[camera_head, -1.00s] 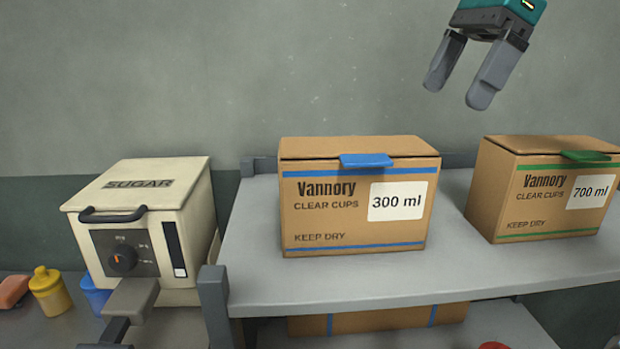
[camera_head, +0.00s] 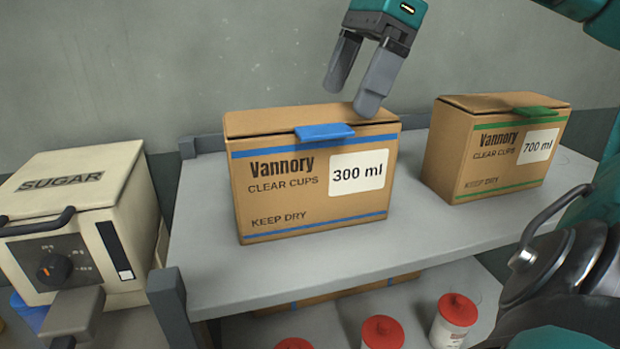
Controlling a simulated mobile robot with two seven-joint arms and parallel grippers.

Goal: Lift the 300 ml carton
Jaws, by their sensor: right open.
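The 300 ml carton (camera_head: 285,205) is a closed brown box with blue stripes, a white label and a blue tab (camera_head: 324,132) at its top front edge. It stands upright on the grey shelf (camera_head: 400,240). My right gripper (camera_head: 347,100) is open and empty, its fingers pointing down over the right part of the carton's top. The longer-looking finger overlaps the carton's top edge in the picture; I cannot tell whether it touches. My left gripper is not in view.
A 700 ml carton (camera_head: 476,170) with green stripes stands to the right on the same shelf. A cream sugar machine (camera_head: 75,230) is at the left. Red-lidded tubs (camera_head: 457,315) and another carton are below. A grey metal part (camera_head: 555,265) is at the right.

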